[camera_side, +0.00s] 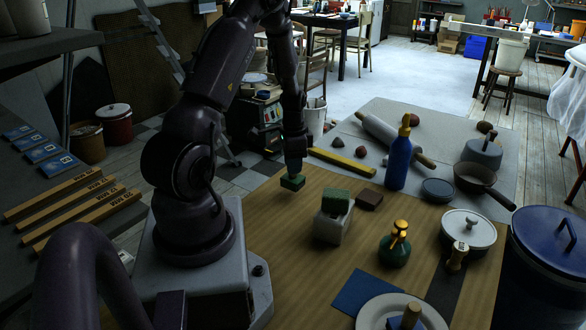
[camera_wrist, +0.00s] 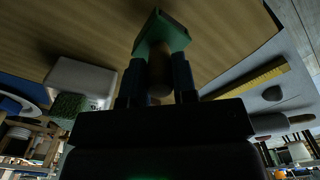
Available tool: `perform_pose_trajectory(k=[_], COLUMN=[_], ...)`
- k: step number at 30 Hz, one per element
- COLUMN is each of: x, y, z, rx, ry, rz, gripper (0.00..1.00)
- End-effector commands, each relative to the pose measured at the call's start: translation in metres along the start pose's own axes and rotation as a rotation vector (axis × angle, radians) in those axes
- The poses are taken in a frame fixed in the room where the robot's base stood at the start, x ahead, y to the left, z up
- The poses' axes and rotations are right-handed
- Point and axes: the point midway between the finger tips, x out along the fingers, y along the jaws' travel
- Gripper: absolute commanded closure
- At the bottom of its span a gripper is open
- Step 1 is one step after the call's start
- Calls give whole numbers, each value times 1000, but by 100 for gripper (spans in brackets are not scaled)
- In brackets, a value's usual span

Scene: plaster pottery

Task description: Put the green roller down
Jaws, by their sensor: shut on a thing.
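The green roller (camera_side: 292,182) hangs below my gripper (camera_side: 294,168) over the left part of the wooden table (camera_side: 275,235) in the side view. In the wrist view the roller's green head (camera_wrist: 163,33) is beyond the fingertips. Its brown handle (camera_wrist: 160,80) sits between the two blue fingers of my gripper (camera_wrist: 160,70), which is shut on it. The green head is low, close to the tabletop; I cannot tell whether it touches. The finger contact is too small to see in the side view.
Behind lie a yellow ruler (camera_side: 342,162) and a rolling pin (camera_side: 385,132). A blue bottle (camera_side: 398,160) and green bottle (camera_side: 396,246) stand farther right. Table in front is clear.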

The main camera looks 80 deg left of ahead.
Motion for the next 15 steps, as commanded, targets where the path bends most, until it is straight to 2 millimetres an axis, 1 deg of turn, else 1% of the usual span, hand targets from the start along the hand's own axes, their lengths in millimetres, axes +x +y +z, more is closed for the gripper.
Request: perform_pose_trajectory(k=[1, 4, 15], x=[9, 17, 21], y=[1, 1, 1], z=[1, 0, 0], rx=[-1, -1, -1], ry=[-3, -1, 0], rz=[4, 2, 1], gripper=[98, 98, 98])
